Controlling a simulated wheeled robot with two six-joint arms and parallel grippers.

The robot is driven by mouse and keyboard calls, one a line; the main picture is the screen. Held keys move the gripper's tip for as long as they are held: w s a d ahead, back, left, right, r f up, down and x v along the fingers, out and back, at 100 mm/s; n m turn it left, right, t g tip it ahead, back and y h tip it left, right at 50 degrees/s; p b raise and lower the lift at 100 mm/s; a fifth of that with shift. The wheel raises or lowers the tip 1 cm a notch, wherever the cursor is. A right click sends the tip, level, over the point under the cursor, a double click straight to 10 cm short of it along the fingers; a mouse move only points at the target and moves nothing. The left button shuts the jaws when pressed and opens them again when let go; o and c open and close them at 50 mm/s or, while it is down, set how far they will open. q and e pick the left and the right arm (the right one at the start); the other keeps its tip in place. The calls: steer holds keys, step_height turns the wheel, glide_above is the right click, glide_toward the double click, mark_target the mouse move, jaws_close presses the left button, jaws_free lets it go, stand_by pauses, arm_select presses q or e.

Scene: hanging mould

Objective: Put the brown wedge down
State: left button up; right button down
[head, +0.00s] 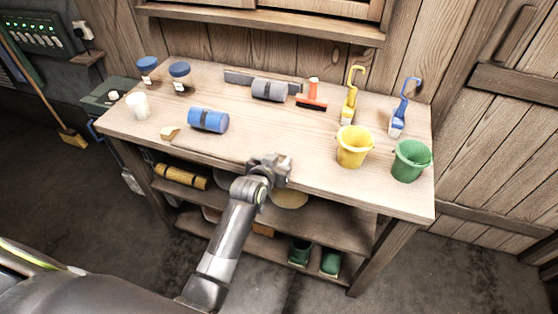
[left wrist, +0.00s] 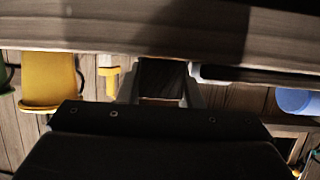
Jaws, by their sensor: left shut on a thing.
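My left gripper (head: 272,166) is at the front edge of the wooden workbench (head: 290,130), near its middle. In the left wrist view its two fingers (left wrist: 160,88) are shut on a dark brown block, the brown wedge (left wrist: 161,74), close to the bench top. In the head view I cannot make out the wedge, as the gripper hides it. Whether the wedge touches the bench is unclear. My right gripper is not in view.
A blue roll (head: 208,120) lies left of the gripper, with a small tan wedge (head: 169,132) beside it. A yellow bucket (head: 354,147) and a green bucket (head: 411,160) stand to the right. A grey roll (head: 269,89) and a red-handled brush (head: 312,96) lie behind.

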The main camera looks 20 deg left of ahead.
arm_select(q)
step_height(320, 180, up, 10)
steer(key=shift+b, duration=0.45)
steer(key=s+a+r+n+y, duration=0.1)
steer(key=s+r, duration=0.4)
steer(key=r, duration=0.4)
steer(key=s+a+r, duration=0.2)
steer(key=s+r, duration=0.2)
steer(key=r, duration=0.5)
steer(key=shift+m+h, duration=0.5)
steer(key=shift+w+d+f, duration=0.5)
steer(key=shift+w+f, duration=1)
steer(key=shift+f, duration=1.55)
steer(key=shift+w+d+f, duration=0.55)
steer(key=shift+w+f, duration=1)
steer(key=shift+f, duration=1.45)
steer(key=shift+w+d+f, duration=0.5)
steer(key=shift+w+f, duration=1)
steer(key=shift+f, duration=1.55)
